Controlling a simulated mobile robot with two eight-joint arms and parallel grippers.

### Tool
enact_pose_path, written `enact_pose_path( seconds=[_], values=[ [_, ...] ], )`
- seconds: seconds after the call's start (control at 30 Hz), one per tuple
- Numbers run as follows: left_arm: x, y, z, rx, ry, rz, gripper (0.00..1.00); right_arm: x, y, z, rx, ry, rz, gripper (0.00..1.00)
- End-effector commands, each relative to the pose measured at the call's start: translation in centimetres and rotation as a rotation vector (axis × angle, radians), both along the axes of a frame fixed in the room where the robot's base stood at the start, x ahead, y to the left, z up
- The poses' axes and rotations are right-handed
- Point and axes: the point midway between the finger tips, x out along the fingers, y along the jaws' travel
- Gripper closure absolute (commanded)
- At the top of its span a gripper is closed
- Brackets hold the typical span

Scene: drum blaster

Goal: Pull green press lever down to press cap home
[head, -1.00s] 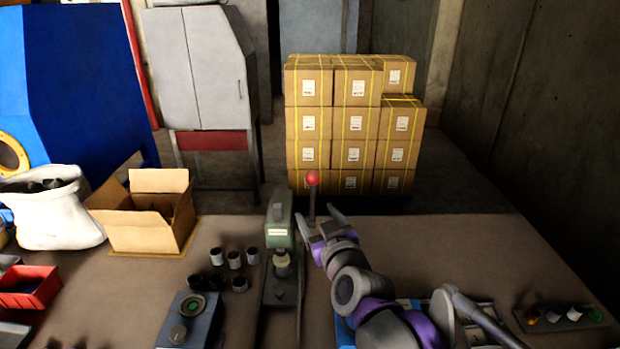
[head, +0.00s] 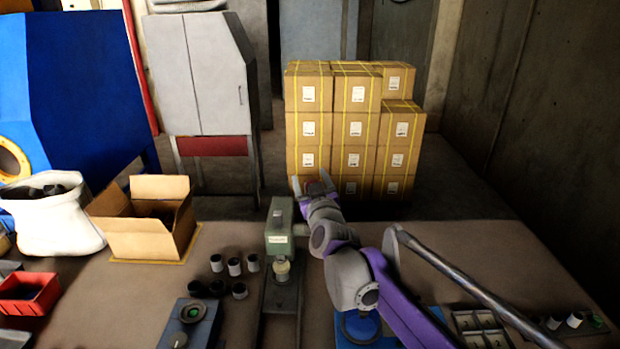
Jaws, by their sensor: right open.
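The green press (head: 279,228) stands upright on its dark base near the middle of the table's back part. A pale, rounded piece (head: 282,268) sits below the press head; I cannot tell the cap apart from it. My right gripper (head: 312,186) is open just right of and above the press top, fingers pointing away from me. The lever's shaft is hidden behind my right gripper and arm. My left gripper is not in view.
Several small dark and white cups (head: 234,267) stand left of the press. A blue box with a round dial (head: 190,325) is in front of them. An open carton (head: 148,236) and a red bin (head: 28,293) are further left. A divided tray (head: 480,325) lies right.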

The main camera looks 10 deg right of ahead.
Motion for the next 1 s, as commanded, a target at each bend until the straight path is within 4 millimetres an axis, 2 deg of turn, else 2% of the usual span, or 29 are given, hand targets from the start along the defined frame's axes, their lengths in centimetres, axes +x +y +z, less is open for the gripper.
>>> enact_pose_path(
  seconds=[0.3, 0.7, 1.0],
  values=[
    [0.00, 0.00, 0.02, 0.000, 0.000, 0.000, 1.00, 0.28, 0.00, -0.03, 0.000, 0.000, 0.000, 0.27],
    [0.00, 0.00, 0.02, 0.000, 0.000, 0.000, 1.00, 0.26, 0.00, -0.02, 0.000, 0.000, 0.000, 0.99],
    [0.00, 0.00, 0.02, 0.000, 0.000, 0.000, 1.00, 0.25, 0.00, -0.02, 0.000, 0.000, 0.000, 1.00]
  ],
)
